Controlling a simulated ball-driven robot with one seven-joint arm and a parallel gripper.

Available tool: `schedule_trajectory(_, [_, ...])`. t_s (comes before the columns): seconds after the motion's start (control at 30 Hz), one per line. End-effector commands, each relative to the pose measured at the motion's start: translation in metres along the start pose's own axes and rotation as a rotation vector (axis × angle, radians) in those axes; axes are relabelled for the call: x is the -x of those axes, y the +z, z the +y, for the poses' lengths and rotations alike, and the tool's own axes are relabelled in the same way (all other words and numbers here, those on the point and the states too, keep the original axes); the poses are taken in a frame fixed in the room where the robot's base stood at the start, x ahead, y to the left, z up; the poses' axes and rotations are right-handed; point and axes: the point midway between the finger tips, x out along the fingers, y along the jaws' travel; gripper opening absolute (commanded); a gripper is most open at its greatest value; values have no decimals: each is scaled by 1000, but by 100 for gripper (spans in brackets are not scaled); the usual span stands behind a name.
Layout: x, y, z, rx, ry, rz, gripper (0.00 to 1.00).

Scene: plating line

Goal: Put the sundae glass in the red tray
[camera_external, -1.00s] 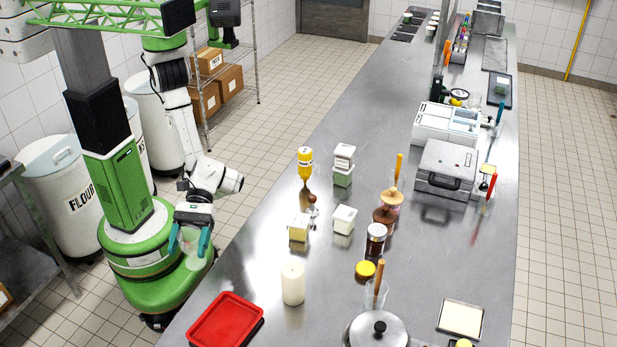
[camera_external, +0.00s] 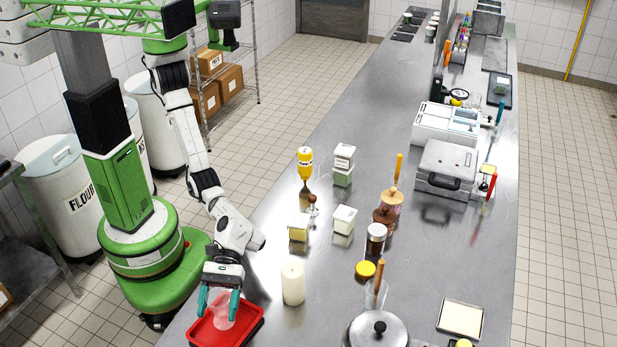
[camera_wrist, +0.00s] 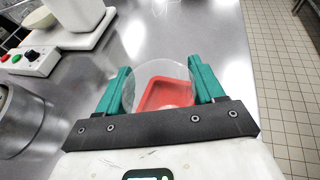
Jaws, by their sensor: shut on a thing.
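The sundae glass (camera_external: 222,312) is clear and see-through. My gripper (camera_external: 219,304) is shut on it, with one teal finger on each side. In the external view the glass is over the red tray (camera_external: 250,333); I cannot tell whether its base touches the tray floor. In the wrist view the clear round glass (camera_wrist: 135,88) sits between the teal fingers of my gripper (camera_wrist: 161,88). The red tray (camera_wrist: 165,92) shows through and beyond it. The tray lies at the near left end of the steel counter, and no other thing shows in it.
A pot with a lid (camera_external: 378,332), a yellow lid (camera_external: 365,269) and a dark jar (camera_external: 376,240) are farther right. The counter (camera_external: 300,325) is bare between tray and pot.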

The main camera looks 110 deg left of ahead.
Motion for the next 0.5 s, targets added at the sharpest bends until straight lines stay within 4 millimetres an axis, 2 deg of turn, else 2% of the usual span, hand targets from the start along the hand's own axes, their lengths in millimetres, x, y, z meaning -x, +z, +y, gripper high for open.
schedule_trajectory(0.1, [-6,-18,-1,2,-1,2,0])
schedule_trajectory(0.2, [-9,-25,0,1,-1,0,0])
schedule_trajectory(0.5, [-9,-27,0,0,0,-1,0])
